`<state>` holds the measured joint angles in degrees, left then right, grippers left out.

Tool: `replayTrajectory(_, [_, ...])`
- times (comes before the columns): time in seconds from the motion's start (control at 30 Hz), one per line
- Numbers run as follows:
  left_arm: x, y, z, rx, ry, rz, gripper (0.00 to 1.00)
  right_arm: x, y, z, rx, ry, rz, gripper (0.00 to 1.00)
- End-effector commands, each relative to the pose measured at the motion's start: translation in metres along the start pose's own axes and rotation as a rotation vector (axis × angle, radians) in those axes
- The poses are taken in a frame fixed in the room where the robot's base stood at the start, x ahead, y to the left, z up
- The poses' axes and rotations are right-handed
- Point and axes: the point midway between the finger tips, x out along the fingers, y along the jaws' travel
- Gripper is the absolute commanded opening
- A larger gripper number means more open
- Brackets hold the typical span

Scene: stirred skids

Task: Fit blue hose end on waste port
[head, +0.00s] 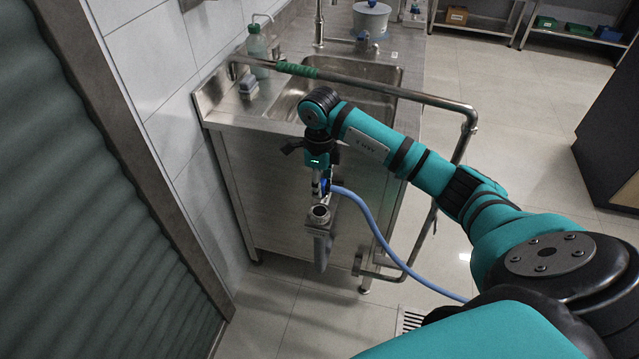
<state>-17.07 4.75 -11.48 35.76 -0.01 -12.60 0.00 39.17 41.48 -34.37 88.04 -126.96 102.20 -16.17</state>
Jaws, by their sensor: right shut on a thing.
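My right gripper (321,184) points down in front of the steel sink cabinet. It is shut on the end of the blue hose (376,230), whose tip is mostly hidden by the fingers. The hose curves from the gripper down to the right and passes behind my arm. A round metal port (320,212), which looks like the waste port, faces up just below the gripper. The hose end appears above or slightly behind the port's opening; I cannot tell whether they touch. My left gripper is not in view.
A bent metal rail (405,93) with a green band crosses over the sink (350,72) and drops on the right. A green bottle (257,45) and a white tub (371,18) stand on the counter. A dark rolling shutter (80,220) borders the left.

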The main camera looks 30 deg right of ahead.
Motion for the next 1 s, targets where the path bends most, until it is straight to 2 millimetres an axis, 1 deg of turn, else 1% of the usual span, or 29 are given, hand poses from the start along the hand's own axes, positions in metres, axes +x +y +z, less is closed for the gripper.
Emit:
replayTrajectory(0.03, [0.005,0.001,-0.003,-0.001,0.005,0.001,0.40,0.007,0.001,0.000,-0.001,0.000,0.001,0.00])
replayTrajectory(0.17, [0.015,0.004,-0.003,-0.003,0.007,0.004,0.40,0.021,0.001,0.000,-0.003,0.001,0.001,0.00])
replayTrajectory(0.4, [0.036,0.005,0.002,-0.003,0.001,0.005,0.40,0.051,0.001,0.000,-0.003,0.001,0.001,0.00])
replayTrajectory(0.53, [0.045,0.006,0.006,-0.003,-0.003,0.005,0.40,0.064,0.001,0.000,-0.004,0.000,0.001,0.00])
replayTrajectory(0.6, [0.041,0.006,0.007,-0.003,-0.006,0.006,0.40,0.058,0.000,0.000,-0.004,-0.001,-0.002,0.00])
replayTrajectory(1.0, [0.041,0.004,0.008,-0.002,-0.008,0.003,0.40,0.058,0.000,0.001,-0.004,0.000,-0.001,0.00])
